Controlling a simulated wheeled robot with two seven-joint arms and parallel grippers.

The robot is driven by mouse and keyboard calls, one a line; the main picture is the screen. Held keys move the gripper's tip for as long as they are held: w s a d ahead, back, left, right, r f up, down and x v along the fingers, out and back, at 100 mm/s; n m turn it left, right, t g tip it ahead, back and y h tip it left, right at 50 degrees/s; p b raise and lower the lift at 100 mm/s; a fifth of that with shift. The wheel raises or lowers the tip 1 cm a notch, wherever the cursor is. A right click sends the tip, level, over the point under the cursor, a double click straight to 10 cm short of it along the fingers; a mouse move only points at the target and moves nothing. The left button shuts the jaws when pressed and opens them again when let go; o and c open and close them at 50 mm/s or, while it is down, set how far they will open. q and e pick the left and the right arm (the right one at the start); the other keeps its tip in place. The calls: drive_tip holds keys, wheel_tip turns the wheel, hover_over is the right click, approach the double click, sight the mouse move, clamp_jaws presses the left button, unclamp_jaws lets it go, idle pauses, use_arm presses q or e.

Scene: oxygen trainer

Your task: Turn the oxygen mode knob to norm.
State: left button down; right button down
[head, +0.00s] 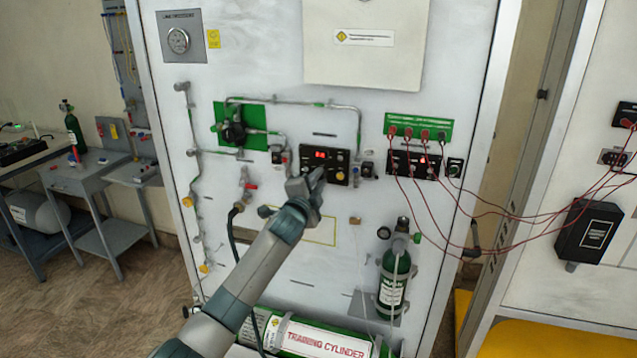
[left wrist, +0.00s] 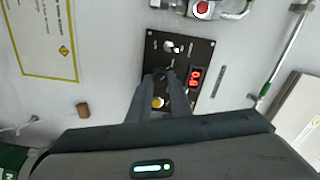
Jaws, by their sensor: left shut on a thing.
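The black control panel (head: 338,153) with a lit red display (head: 320,154) and a yellow button (head: 340,176) is on the white board in the middle of the head view. It also shows in the left wrist view (left wrist: 205,52), turned on its side. My left gripper (left wrist: 164,76) is at the panel, with its fingertips shut on a small dark knob between the display and the switch (left wrist: 171,47). The fingers hide most of the knob, and its setting cannot be read. In the head view the left gripper (head: 312,178) covers the panel's lower left. My right gripper is not in view.
Pipes and a green-backed regulator (head: 233,132) lie left of the panel. A second black panel (head: 413,163) with red cables is to the right. A green cylinder (head: 394,280) hangs at lower right, and the training cylinder (head: 318,340) lies at the bottom.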

use_arm(q)
drive_tip(key=shift+f+n, duration=0.1)
drive_tip(key=shift+n, duration=0.3)
drive_tip(key=c, duration=1.6)
unclamp_jaws()
drive_tip(key=shift+s, duration=0.1)
drive_tip(key=b+v, duration=0.5)
drive_tip(key=v, duration=1.2)
drive_tip(key=shift+s+a, duration=0.1)
